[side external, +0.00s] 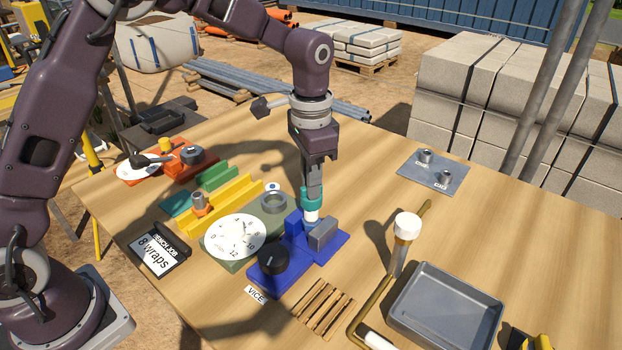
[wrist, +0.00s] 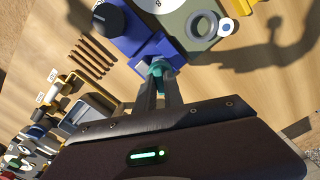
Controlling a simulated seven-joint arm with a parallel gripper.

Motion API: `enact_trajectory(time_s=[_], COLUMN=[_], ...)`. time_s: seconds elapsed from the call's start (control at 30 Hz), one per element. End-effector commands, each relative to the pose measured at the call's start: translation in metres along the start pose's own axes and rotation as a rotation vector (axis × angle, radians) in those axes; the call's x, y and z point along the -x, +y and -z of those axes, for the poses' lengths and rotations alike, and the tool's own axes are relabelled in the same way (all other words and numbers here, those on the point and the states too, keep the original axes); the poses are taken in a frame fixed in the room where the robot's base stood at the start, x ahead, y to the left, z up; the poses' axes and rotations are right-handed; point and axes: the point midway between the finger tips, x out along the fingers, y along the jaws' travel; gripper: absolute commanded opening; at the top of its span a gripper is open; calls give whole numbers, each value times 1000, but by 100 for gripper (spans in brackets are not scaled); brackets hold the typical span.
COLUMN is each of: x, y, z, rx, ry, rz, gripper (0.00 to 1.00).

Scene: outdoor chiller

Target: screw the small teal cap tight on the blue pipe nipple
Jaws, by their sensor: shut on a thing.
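My gripper (side external: 313,187) points straight down and is shut on the small teal cap (side external: 312,197). The cap also shows between the fingertips in the wrist view (wrist: 158,68). Directly below the cap is a white band (side external: 312,214), apparently the top of the upright pipe nipple. Cap and white band look in line and touching, but I cannot tell how far the cap sits on the thread. The nipple's blue body is mostly hidden in the blue vice (side external: 264,283), which has a grey jaw block (side external: 323,233) and a black knob (side external: 273,259).
A round white dial (side external: 235,238) and a grey ring (side external: 274,202) stand left of the vice. A brass pipe with a white-topped fitting (side external: 407,225) and a grey tray (side external: 446,308) are to the right. Wooden sticks (side external: 322,308) lie in front.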

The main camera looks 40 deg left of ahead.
Motion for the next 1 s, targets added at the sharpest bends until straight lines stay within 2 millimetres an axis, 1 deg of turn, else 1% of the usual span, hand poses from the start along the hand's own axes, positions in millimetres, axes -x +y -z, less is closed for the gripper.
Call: enact_trajectory(time_s=[0.63, 1.0], x=[-20, -19], y=[0, 0], z=[0, 0], rx=[0, -9], ry=[-1, 0], rz=[-1, 0], gripper=[0, 0])
